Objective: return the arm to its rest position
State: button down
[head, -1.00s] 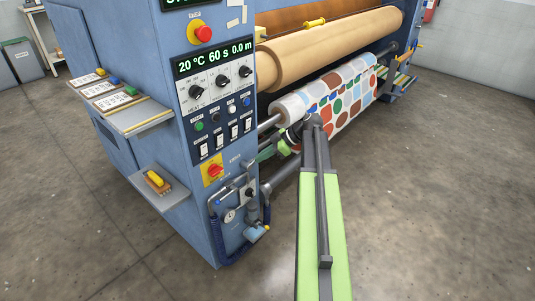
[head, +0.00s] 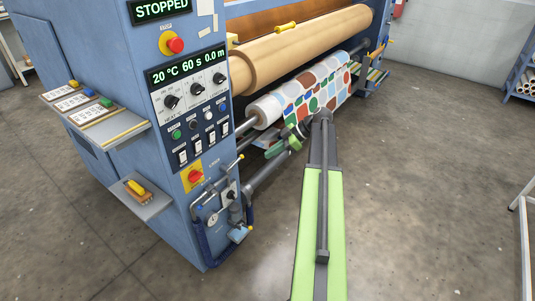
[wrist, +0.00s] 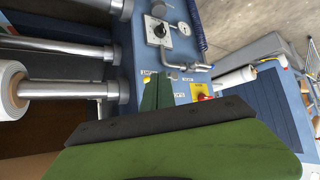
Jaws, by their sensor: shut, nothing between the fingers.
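My gripper (head: 274,150) is at the end of my green arm in the head view, low in front of the patterned fabric roll (head: 305,92). It points left toward the control cabinet of the blue press (head: 190,110). In the wrist view my gripper (wrist: 157,100) shows as green fingers with a dark edge, shut and empty. The near finger covers much of the lower picture. The white end of a roll (wrist: 12,90) on a steel shaft is at the left of that view. My arm is stretched out forward.
The cabinet's side carries a pressure gauge, pipes and a blue hose (head: 212,245). A shelf with a yellow-handled brush (head: 138,190) juts out at left. A large tan roller (head: 300,50) lies above the fabric roll. Bare concrete floor (head: 420,180) is open at right.

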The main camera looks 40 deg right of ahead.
dwell(0.3)
jog(key=s+a+f+m+g+h, duration=0.2)
jog(key=a+f+m, duration=0.1)
jog(key=a, duration=1)
jog(key=s+a+f+m+g+h, duration=0.1)
jog(key=a+f+m+g+h, duration=0.2)
jog(key=a, duration=1)
jog(key=s+a+f+m+g+h, duration=0.15)
jog(key=a+m, duration=0.25)
jog(key=a, duration=0.9)
notch_tip(320, 180, up, 27)
jog(key=p, duration=2.7)
jog(key=shift+s+a+m+h, duration=0.3)
jog(key=shift+m+h, duration=0.1)
jog(key=shift+h, duration=0.05)
jog(key=shift+f+t, duration=0.1)
jog(key=shift+t, duration=0.15)
